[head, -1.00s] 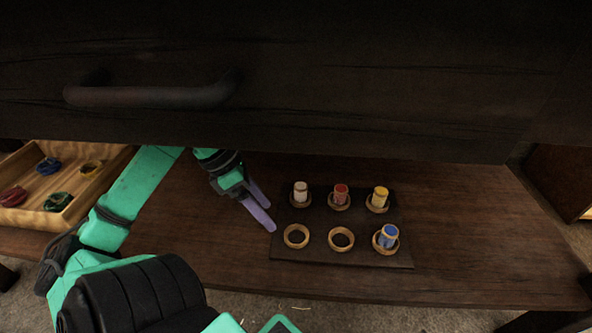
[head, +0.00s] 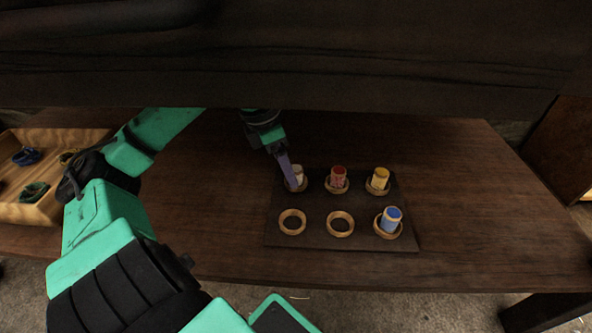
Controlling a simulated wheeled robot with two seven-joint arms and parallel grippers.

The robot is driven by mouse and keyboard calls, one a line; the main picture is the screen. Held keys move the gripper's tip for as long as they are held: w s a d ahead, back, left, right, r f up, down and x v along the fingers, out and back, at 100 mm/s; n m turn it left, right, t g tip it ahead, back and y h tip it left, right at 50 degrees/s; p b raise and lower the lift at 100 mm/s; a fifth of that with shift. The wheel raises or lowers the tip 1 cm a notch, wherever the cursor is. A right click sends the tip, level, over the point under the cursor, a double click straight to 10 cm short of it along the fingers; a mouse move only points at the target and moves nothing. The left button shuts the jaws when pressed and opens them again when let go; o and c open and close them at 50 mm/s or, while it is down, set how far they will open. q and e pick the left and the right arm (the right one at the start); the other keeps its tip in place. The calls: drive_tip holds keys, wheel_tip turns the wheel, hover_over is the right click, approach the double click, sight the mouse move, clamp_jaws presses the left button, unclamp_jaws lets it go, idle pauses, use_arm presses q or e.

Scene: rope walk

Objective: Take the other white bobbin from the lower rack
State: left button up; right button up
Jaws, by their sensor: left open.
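The white bobbin (head: 298,172) stands in the back left ring of a dark rack board (head: 318,240) on the lower shelf. My left gripper (head: 290,178) is at this bobbin, its fingers pointing down beside and partly in front of it, hiding part of it. The jaws are open; I cannot tell whether a finger touches the bobbin. A red bobbin (head: 338,177), a yellow bobbin (head: 380,178) and a blue bobbin (head: 391,219) stand in other rings. The front left ring (head: 292,231) and front middle ring (head: 340,233) are empty. My right gripper is not in view.
A dark wooden drawer front or upper shelf (head: 400,80) overhangs the back of the wooden lower shelf (head: 480,220). A light wooden tray (head: 45,213) with coloured rope coils stands at the left. The shelf right of the rack is clear.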

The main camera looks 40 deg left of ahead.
sight(297, 168)
use_arm(q)
drive_tip(key=shift+w+d+f, duration=0.45)
drive_tip(key=shift+w+f, duration=0.15)
drive_tip(key=shift+w, duration=0.25)
clamp_jaws()
drive_tip(key=shift+r, duration=0.1)
